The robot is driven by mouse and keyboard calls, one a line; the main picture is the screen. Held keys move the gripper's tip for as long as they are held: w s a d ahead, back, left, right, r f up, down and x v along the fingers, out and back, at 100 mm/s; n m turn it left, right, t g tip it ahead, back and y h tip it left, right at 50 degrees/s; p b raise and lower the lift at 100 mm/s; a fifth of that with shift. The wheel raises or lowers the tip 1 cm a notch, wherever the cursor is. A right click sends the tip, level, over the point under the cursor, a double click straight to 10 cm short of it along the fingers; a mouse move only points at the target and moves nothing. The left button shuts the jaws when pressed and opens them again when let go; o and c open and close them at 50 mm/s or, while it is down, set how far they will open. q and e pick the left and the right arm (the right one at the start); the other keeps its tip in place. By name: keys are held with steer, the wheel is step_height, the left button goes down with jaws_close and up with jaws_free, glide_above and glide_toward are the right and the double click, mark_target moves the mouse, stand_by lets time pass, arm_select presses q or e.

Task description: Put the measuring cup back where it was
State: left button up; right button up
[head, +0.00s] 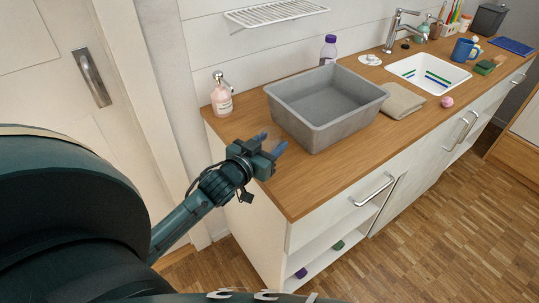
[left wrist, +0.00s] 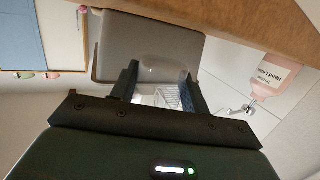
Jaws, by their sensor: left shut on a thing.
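My left gripper (head: 271,142) is at the counter's left end, just in front of the grey basin, with its fingers spaced apart. In the left wrist view, a clear, rounded object (left wrist: 163,70) sits between the fingertips (left wrist: 161,85); it looks like the see-through measuring cup, and the gripper is shut on it. In the head view the cup cannot be made out. My right gripper is not in view.
A grey basin (head: 325,131) stands on the wooden counter (head: 352,165), with a pink soap bottle (head: 222,97) to its left. A folded cloth (head: 401,101), pink ball (head: 447,101) and white sink (head: 405,71) lie right. The front counter strip is clear.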

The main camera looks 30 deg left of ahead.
arm_select(q)
steer(key=shift+f, duration=1.7)
steer(key=shift+f, duration=0.1)
steer(key=o, duration=1)
steer(key=shift+o, duration=0.2)
